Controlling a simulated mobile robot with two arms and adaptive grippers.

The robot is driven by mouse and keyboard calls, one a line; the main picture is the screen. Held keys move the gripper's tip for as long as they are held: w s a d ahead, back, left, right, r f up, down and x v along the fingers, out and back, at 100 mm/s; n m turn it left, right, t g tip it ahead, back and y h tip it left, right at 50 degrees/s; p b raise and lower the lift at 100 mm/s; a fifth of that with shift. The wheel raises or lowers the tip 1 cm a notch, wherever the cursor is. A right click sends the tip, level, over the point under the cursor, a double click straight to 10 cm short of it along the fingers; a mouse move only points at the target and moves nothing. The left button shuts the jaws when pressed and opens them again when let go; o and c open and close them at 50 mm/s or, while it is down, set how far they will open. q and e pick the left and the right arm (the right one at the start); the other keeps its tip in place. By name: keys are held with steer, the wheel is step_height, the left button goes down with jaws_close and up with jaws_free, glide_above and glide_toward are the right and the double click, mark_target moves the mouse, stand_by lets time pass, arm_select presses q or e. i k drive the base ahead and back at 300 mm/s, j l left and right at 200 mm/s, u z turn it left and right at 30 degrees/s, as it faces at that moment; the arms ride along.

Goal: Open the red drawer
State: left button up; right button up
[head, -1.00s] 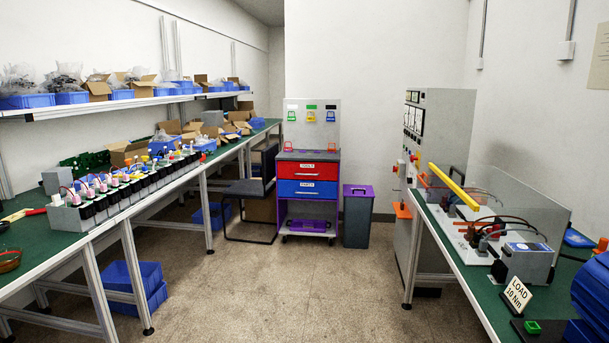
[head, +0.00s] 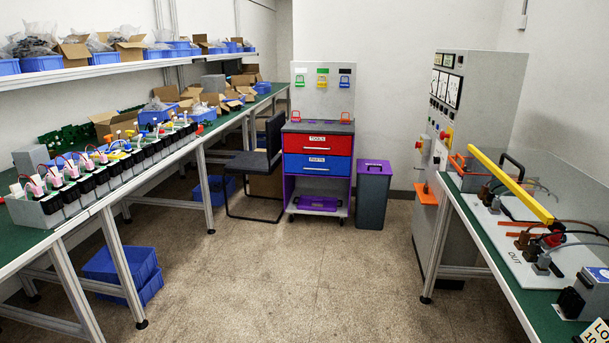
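The red drawer (head: 317,144) is the upper drawer of a small cart (head: 344,184) at the back of the room, in the head view. It is labelled TOOLS, has a light bar handle, and looks shut. The blue drawer (head: 317,165), labelled PARTS, sits right below it and also looks shut. Neither of my grippers shows in the head view.
A black chair (head: 254,170) stands just left of the cart, and a grey bin with a purple lid (head: 373,190) stands just right. Long benches line the left (head: 120,195) and right (head: 478,235). The floor (head: 290,280) between them is clear up to the cart.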

mark_target(298, 142)
steer(key=i, duration=1.35)
steer(key=i+z, duration=0.1)
steer(key=i, duration=1.3)
steer(key=i+j, duration=0.15)
steer(key=i, duration=1.2)
steer(key=l+z, duration=0.05)
